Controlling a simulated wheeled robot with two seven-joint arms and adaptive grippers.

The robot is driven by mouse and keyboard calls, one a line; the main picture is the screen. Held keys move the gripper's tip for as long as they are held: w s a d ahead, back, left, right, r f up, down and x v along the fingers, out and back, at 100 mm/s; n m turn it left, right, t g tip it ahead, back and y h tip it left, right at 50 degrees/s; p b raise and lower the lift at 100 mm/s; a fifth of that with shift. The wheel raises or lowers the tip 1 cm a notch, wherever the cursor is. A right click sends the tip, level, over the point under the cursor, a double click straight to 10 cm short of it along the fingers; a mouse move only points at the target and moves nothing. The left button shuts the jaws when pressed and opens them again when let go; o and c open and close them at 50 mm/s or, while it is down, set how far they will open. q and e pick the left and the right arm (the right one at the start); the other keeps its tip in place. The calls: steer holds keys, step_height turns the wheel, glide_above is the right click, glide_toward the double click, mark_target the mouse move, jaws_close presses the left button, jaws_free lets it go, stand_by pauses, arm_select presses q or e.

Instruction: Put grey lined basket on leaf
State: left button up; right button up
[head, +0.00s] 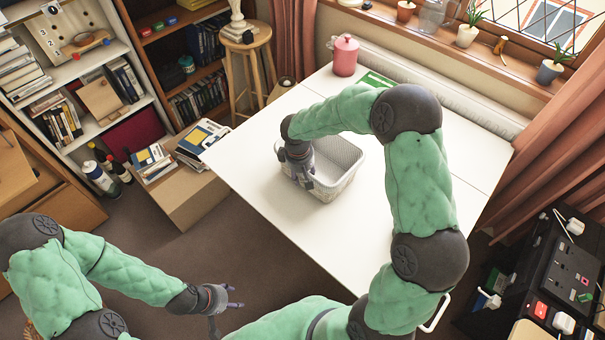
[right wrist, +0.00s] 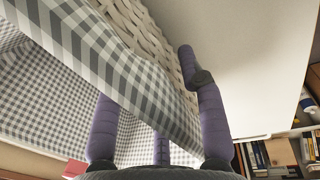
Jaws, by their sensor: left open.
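The grey lined basket (head: 345,181), pale woven with a checked lining, is at the middle of the white tabletop, over the panel in front of a seam; this front panel (head: 262,205) looks like the leaf. I cannot tell whether the basket rests on it or is slightly raised. My right gripper (head: 305,183) is at the basket's left rim. In the right wrist view the basket wall (right wrist: 150,80) runs between its purple fingers, one outside the weave, others on the lined side; firm contact is unclear. My left gripper (head: 232,297) is open and empty, low beside the table.
A pink canister (head: 345,55) and a green item (head: 376,79) stand at the table's back. A cardboard box with books (head: 200,140) is left of the table. A dark unit with sockets (head: 555,270) is at right. The table's front left is clear.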

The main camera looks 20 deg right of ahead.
steer(key=r+p, duration=0.1)
steer(key=r, duration=0.3)
steer(key=a+r+p, duration=0.1)
steer(key=r, duration=0.3)
steer(key=r+p, duration=0.2)
steer(key=r, duration=0.2)
steer(key=shift+s+a+r, duration=0.1)
steer(key=shift+s+a, duration=0.05)
steer(key=shift+s, duration=0.15)
arm_select(q)
step_height(320, 180, up, 4)
steer(key=shift+r, duration=0.1)
steer(key=shift+s, duration=0.1)
